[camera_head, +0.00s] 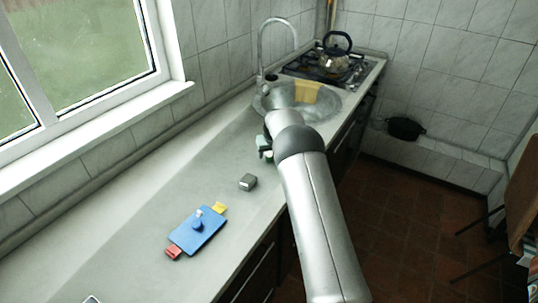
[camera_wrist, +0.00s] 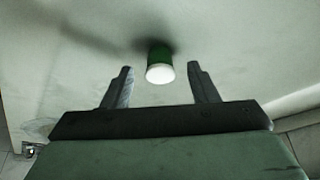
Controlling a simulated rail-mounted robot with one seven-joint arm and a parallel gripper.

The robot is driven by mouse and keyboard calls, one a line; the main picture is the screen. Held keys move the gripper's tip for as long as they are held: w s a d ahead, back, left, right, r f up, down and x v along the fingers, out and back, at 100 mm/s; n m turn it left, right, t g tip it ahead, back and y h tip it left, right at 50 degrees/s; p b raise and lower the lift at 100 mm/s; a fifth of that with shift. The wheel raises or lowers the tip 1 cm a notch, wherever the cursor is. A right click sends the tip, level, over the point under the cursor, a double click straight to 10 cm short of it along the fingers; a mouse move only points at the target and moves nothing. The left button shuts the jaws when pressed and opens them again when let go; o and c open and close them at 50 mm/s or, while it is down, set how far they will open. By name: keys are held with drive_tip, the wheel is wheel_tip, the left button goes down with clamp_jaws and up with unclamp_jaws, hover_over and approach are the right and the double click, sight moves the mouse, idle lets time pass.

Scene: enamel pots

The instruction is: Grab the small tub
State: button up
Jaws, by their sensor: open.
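The small tub (camera_wrist: 160,63) is a short green cylinder with a white end, standing on the grey counter in the wrist view. My gripper (camera_wrist: 160,71) is open, with one dark finger to the left of the tub and one to the right. The tub lies at the gap between the fingertips, with clear space on both sides; neither finger appears to touch it. In the head view, my gripper (camera_head: 265,148) is over the counter just short of the sink. A bit of green (camera_head: 269,156) shows beside it, mostly hidden by my arm.
A small grey box (camera_head: 248,182) lies nearer on the counter. A blue board (camera_head: 205,236) with a knob lies nearer still, with yellow (camera_head: 220,208) and red (camera_head: 173,253) pieces at its ends. The sink (camera_head: 323,108), faucet (camera_head: 261,50) and kettle (camera_head: 336,60) are beyond.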

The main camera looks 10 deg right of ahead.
drive_tip(key=shift+w+f, duration=0.1)
drive_tip(key=shift+f, duration=0.1)
drive_tip(key=c, duration=1.1)
drive_tip(key=shift+o, duration=0.2)
drive_tip(key=shift+r, duration=0.1)
